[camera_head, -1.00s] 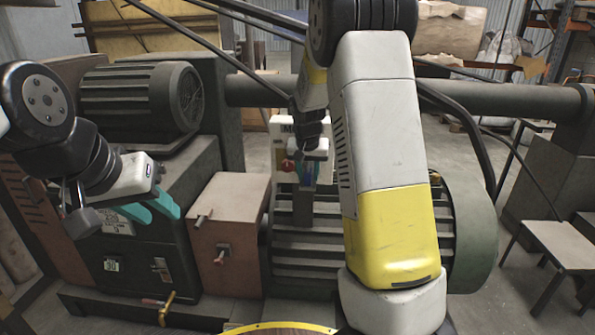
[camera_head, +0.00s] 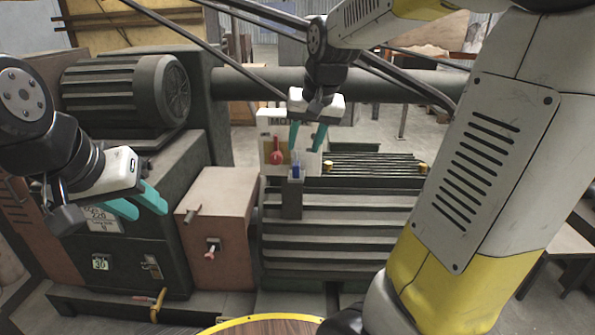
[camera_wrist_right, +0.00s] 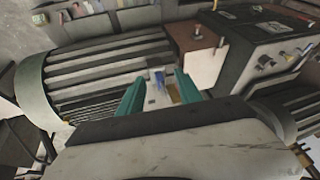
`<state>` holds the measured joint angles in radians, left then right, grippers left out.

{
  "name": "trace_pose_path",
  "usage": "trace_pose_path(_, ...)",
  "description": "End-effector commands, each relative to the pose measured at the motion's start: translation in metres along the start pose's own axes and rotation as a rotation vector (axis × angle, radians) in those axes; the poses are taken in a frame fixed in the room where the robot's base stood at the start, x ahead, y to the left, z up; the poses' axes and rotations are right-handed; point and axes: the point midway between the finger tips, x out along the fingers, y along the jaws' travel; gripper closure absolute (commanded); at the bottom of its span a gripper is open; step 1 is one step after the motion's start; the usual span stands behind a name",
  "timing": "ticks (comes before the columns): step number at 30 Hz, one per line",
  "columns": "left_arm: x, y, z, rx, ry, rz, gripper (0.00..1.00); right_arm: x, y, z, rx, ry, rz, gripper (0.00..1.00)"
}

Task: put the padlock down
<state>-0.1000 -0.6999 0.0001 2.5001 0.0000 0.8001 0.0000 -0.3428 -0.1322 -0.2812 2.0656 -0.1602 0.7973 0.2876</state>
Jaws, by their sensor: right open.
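A small blue item (camera_head: 296,168), which looks like the padlock, sits at the top of a narrow grey post (camera_head: 292,197) on the front of the ribbed machine. It is too small to make out in detail. My right gripper (camera_head: 307,148) is open and empty above it in the head view, with its teal fingers pointing down. In the right wrist view the blue item (camera_wrist_right: 160,77) shows beyond and between the open fingers (camera_wrist_right: 159,92). My left gripper (camera_head: 151,210) is at the left, its teal fingers apart with nothing between them.
A red round item (camera_head: 276,156) is in front of a white panel (camera_head: 266,125) beside the post. A brown box (camera_head: 222,220) and a dark cabinet (camera_head: 150,230) stand to the left.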

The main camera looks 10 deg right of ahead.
Motion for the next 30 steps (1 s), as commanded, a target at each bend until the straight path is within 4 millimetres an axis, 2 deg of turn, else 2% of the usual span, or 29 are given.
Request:
trace_pose_path(1, 0.000, 0.000, 0.000, 0.000, 0.000, 0.000, 0.64, -0.018, 0.002, 0.024, -0.018, 0.016, -0.036, 0.59)
trace_pose_path(6, 0.000, 0.000, 0.000, 0.000, 0.000, 0.000, 0.64, -0.053, -0.001, 0.096, -0.111, 0.066, -0.102, 0.59)
trace_pose_path(9, 0.000, 0.000, 0.000, 0.000, 0.000, 0.000, 0.64, -0.062, -0.002, 0.130, -0.160, 0.093, -0.112, 0.59)
trace_pose_path(12, 0.000, 0.000, 0.000, 0.000, 0.000, 0.000, 0.64, -0.065, -0.003, 0.152, -0.193, 0.112, -0.112, 0.59)
trace_pose_path(17, 0.000, 0.000, 0.000, 0.000, 0.000, 0.000, 0.64, -0.066, -0.003, 0.167, -0.217, 0.122, -0.109, 0.59)
trace_pose_path(30, 0.000, 0.000, 0.000, 0.000, 0.000, 0.000, 0.64, -0.066, -0.003, 0.167, -0.217, 0.122, -0.109, 0.59)
